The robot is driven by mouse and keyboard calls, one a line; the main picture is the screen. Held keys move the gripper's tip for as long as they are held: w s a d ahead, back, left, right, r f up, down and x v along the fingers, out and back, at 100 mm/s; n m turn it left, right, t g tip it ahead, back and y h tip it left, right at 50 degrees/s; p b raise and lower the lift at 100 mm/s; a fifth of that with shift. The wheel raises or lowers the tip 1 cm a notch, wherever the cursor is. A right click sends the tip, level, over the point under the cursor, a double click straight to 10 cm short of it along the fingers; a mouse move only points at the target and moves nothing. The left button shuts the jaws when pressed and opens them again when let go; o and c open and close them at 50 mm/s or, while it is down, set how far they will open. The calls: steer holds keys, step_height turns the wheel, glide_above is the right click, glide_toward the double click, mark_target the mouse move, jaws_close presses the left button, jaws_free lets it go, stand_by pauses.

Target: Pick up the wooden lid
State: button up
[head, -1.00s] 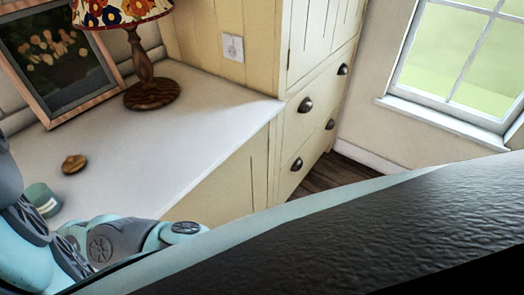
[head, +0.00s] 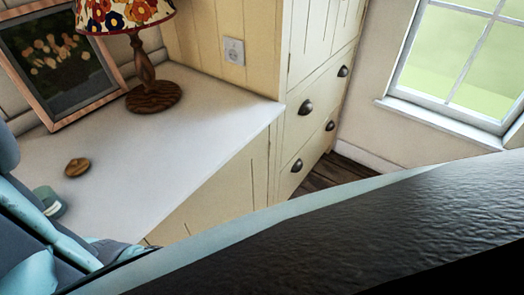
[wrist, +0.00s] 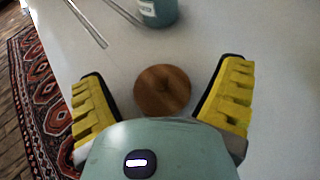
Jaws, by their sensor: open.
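The wooden lid (head: 77,167) is a small round brown disc with a knob, lying on the white countertop (head: 190,125). The gripper is open, with one finger on each side of the lid and gaps between. I cannot tell how high the fingers are above the counter. In the head view the gripper itself is not visible; part of my arm shows at the lower left.
A teal jar (wrist: 158,10) with a label stands close beyond the lid; it also shows in the head view (head: 48,201). Thin metallic rods (wrist: 88,22) lie near it. A lamp (head: 153,95) and a framed picture (head: 60,65) stand at the back. A patterned rug (wrist: 38,100) is below the counter edge.

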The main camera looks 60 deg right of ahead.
steer(key=shift+a+f, duration=0.15)
steer(key=shift+a, duration=0.05)
steer(key=c, duration=1.4)
steer(key=shift+d, duration=0.1)
